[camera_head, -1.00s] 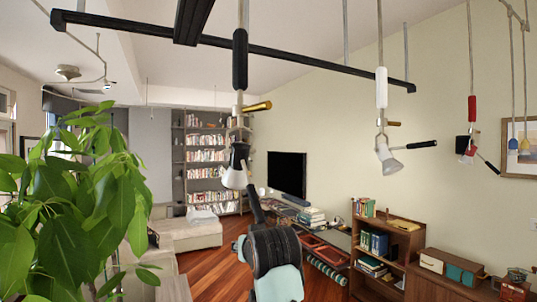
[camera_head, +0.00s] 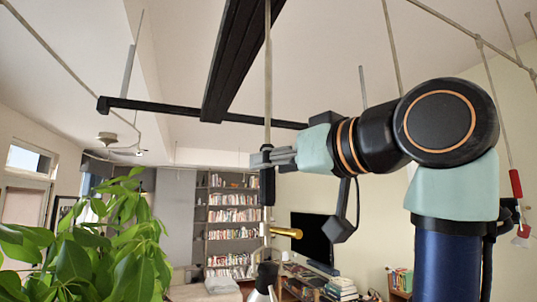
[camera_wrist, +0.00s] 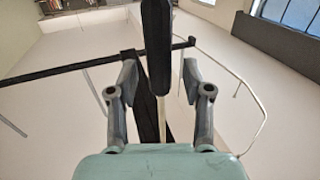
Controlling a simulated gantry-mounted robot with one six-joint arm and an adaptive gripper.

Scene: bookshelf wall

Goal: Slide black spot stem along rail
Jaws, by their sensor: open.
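The black spot stem has a black grip (camera_head: 267,187) on a thin grey rod that hangs from above, with a brass handle (camera_head: 287,232) and a lamp head (camera_head: 264,277) below, cut off by the lower edge. The black rail (camera_head: 160,108) runs across near the ceiling. My gripper (camera_head: 264,158) is at the top of the grip, reaching in from the right. In the wrist view my gripper's two fingers (camera_wrist: 160,76) are spread, with the black grip (camera_wrist: 157,45) between them in the picture. Whether either finger touches it cannot be told.
A red-gripped stem (camera_head: 515,183) hangs at the far right. My arm blocks the space between. A leafy plant (camera_head: 95,245) stands at lower left; a bookshelf (camera_head: 233,220) and a TV (camera_head: 312,237) are behind. A black overhead beam (camera_head: 236,60) crosses the rail.

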